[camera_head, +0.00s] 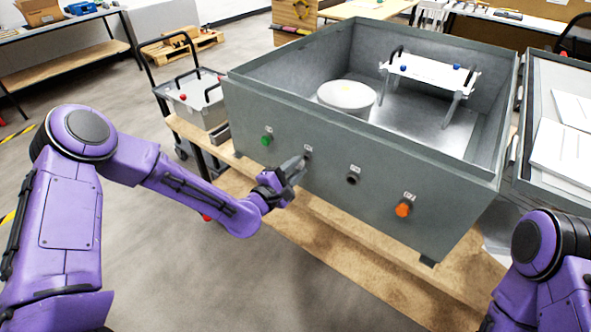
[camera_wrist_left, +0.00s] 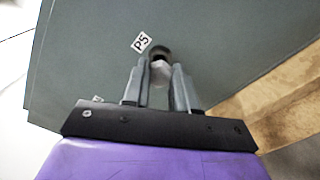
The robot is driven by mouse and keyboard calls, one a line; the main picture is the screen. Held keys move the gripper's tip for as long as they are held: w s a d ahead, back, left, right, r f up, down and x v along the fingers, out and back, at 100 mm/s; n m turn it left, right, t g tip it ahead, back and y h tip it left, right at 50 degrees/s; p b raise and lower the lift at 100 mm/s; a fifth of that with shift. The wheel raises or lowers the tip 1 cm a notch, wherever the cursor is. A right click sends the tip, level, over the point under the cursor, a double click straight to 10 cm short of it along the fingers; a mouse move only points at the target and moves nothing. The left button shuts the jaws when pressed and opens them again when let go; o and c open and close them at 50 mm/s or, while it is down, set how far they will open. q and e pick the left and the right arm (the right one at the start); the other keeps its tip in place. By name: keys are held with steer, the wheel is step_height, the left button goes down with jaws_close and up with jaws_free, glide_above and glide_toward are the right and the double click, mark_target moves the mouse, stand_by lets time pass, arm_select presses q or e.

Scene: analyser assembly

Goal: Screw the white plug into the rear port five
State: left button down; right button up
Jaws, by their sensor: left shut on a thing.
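The grey analyser housing (camera_head: 330,205) stands on a wooden bench, with a row of ports along the wall facing me. In the left wrist view, the port labelled P5 (camera_wrist_left: 159,51) is a dark round opening. The white plug (camera_wrist_left: 160,71) sits between the fingers of my left gripper (camera_wrist_left: 163,78), at the mouth of this port. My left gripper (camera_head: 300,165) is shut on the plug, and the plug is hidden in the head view. I cannot tell how deep the plug is in the port. My right arm shows at the lower right, but its gripper is out of view.
A green plug (camera_head: 266,140) and an orange plug (camera_head: 403,210) sit in other ports, and a dark port (camera_head: 352,179) lies between. The open housing holds a white round part (camera_head: 346,96) and a white handled plate (camera_head: 430,71). A cart (camera_head: 196,100) stands behind left.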

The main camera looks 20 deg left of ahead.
arm_select(q)
steer(key=shift+d+b, duration=0.1)
steer(key=shift+b, duration=0.25)
stand_by(0.6)
steer(key=shift+w+d+b, duration=0.25)
steer(key=shift+w+b, duration=0.05)
steer(key=shift+w, duration=0.4)
stand_by(0.9)
